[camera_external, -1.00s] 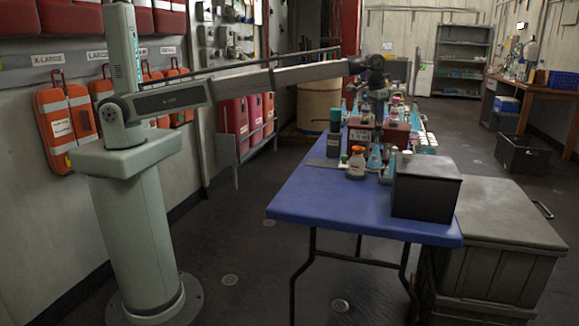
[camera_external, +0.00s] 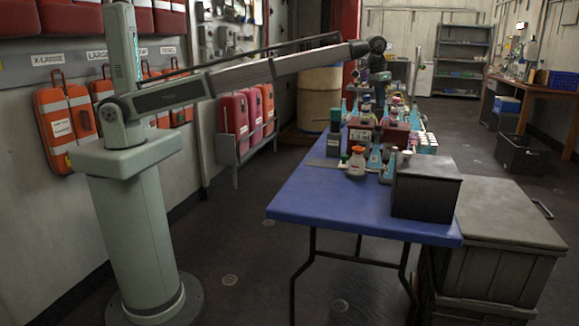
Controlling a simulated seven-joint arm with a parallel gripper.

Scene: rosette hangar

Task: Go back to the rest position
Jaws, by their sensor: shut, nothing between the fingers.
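My gripper (camera_external: 379,98) hangs downward at the end of my long, outstretched arm, above the far half of the blue table (camera_external: 320,207). It is shut and holds nothing. It is above and in front of a dark red box (camera_external: 395,133) among bottles, seen from this camera; its fingertips are small and dark here, and the exact gap to the bottles below cannot be told.
Blue-capped bottles (camera_external: 375,160), an orange-and-white jar (camera_external: 357,162) and a dark green-grey container (camera_external: 334,133) crowd the table. A dark box (camera_external: 425,187) stands at the near right corner. The table's near left part is clear. Red canisters (camera_external: 235,114) stand by the wall.

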